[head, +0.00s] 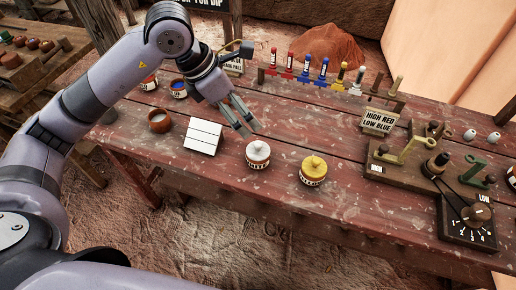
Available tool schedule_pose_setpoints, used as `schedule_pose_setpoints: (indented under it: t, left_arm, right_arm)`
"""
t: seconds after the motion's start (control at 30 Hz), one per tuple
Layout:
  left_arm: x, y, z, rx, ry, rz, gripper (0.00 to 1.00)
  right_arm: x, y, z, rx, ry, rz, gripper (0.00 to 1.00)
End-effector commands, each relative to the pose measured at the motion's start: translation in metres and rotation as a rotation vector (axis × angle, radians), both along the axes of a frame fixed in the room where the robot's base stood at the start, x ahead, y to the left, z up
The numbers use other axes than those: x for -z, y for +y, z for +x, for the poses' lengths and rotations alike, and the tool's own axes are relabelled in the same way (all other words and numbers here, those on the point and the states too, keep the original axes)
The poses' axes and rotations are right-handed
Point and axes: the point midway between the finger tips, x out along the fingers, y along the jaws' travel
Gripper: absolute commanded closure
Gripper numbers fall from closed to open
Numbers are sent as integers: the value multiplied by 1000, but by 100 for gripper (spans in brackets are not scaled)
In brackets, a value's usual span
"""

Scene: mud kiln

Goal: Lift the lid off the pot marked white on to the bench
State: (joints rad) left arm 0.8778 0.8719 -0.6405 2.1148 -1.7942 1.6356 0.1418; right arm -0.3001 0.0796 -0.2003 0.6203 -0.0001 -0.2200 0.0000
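The pot with the white lid (258,155) stands upright on the red-brown wooden bench (225,175). Its lid has a knob and is seated on the pot; a label on the front is too small to read surely. A second pot with a yellow lid (313,169) stands to its right, also lidded. My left gripper (246,122) is above the bench, behind the white-lidded pot and a little to its left in the picture. Its two fingers point down and are apart, with nothing between them. My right gripper is not in view.
A white slatted block (203,136) and a brown cup (160,120) stand left of the pot. An open pot with blue (178,88) is further back. A rack of coloured tools (307,70) lines the back. A lever board (405,175) and dial box (468,220) are right.

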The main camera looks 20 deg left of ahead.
Motion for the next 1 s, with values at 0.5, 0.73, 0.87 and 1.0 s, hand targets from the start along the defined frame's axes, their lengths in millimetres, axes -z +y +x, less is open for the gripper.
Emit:
schedule_pose_setpoints:
  t: [0.5, 0.73, 0.87, 1.0]
  left_arm:
    - [74, -4, 24, -29, 3, 74, 22]
    - [106, -14, 33, -29, 0, 74, 22]
    - [113, -15, 35, -29, -2, 73, 22]
    - [127, -19, 37, -29, 3, 74, 22]
  right_arm:
    - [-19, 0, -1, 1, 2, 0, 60]
    - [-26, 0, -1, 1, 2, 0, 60]
    - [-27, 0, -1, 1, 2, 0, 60]
    - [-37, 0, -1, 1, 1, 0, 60]
